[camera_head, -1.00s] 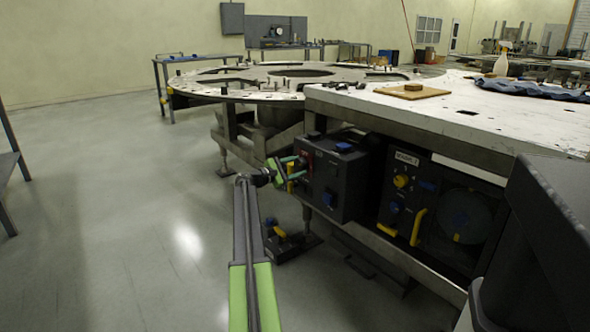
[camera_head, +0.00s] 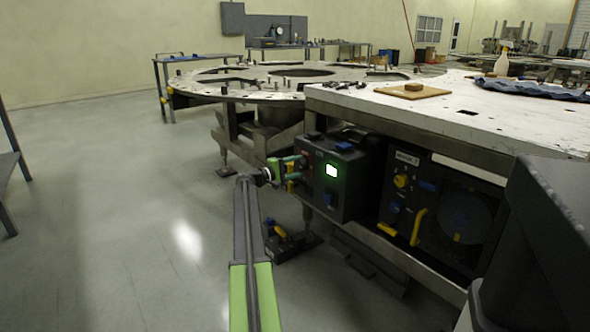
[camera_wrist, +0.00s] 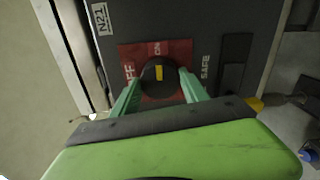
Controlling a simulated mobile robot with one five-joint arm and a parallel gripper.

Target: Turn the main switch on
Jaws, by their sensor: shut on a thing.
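The main switch (camera_wrist: 159,74) is a round black knob with a yellow mark on a red plate, seen in the wrist view. Parts of the lettering, such as "FF" and "ON", show beside it. My gripper (camera_wrist: 160,88) is shut on the knob, with one green finger on each side. In the head view my gripper (camera_head: 291,169) reaches the left face of the dark control box (camera_head: 350,185). A green-white light (camera_head: 331,170) is lit on that box. The knob itself is small and mostly hidden there.
The box hangs under a white-topped table (camera_head: 450,115) with a metal frame. To its right is a dark panel with a yellow knob (camera_head: 401,181) and yellow handles. A black pedal unit (camera_head: 287,240) lies on the floor below. Open floor lies to the left.

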